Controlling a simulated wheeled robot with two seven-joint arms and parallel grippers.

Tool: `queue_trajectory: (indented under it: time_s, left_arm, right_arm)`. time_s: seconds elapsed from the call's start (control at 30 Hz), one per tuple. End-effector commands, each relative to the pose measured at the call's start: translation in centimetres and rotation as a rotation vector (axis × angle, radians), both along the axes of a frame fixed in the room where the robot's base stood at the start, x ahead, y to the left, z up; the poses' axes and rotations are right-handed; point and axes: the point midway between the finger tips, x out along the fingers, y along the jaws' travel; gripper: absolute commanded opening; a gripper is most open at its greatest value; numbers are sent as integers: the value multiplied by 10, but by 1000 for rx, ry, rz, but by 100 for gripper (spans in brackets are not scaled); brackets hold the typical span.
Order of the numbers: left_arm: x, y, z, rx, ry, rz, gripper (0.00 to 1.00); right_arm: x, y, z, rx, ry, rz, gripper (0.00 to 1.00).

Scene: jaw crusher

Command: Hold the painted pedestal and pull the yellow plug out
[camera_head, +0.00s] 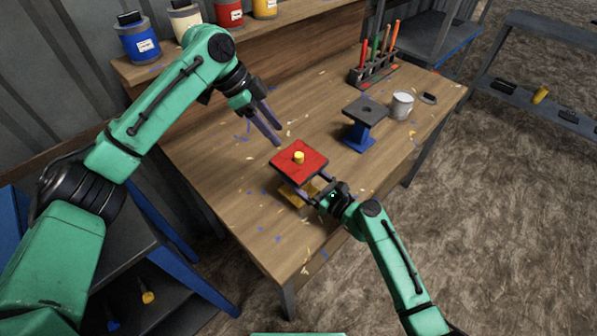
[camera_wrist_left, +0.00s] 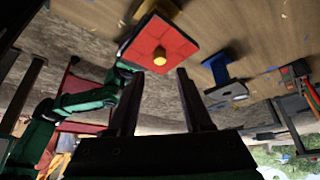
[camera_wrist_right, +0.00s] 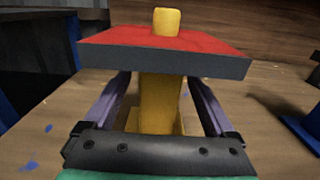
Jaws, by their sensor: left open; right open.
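The painted pedestal has a red top plate (camera_head: 297,167) with dark edges and a yellow stem (camera_wrist_right: 158,100) on a yellow base. The yellow plug (camera_head: 299,157) stands upright in the middle of the red top; it also shows in the left wrist view (camera_wrist_left: 159,56). My right gripper (camera_head: 312,187) is open, its fingers on either side of the yellow stem under the plate, with visible gaps in the right wrist view (camera_wrist_right: 160,95). My left gripper (camera_head: 275,140) is open and empty, above and behind the pedestal, with its fingers apart in the left wrist view (camera_wrist_left: 155,95).
A blue pedestal with a grey top (camera_head: 365,109) stands to the right, beside a white can (camera_head: 402,105). A tool rack (camera_head: 373,70) is at the back. Paint jars, such as the blue one (camera_head: 138,40), line the rear shelf. Paint flecks dot the wooden table (camera_head: 215,170).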

Motion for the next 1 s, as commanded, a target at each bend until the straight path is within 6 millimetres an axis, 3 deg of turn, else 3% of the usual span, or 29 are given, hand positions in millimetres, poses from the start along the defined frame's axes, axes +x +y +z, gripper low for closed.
queue_trajectory:
  time_s: [0.37,0.6,0.7,0.73,0.77,0.87,1.0]
  left_arm:
    - [0,0,0,0,0,0,50]
    - [0,0,0,0,0,0,50]
    - [0,0,0,0,0,0,50]
    - [0,0,0,0,0,0,54]
    - [0,0,0,0,0,0,65]
    - [-6,-6,-3,15,5,30,65]
    - [-25,-19,-6,49,1,225,65]
  right_arm:
    - [9,10,0,-1,0,0,90]
    - [9,9,0,-1,-1,0,0]
    - [9,9,0,-1,0,0,0]
    - [9,9,0,-1,0,0,0]
    - [9,9,0,-1,0,0,0]
    - [9,9,0,-1,0,0,0]
    - [9,9,0,-1,0,0,0]
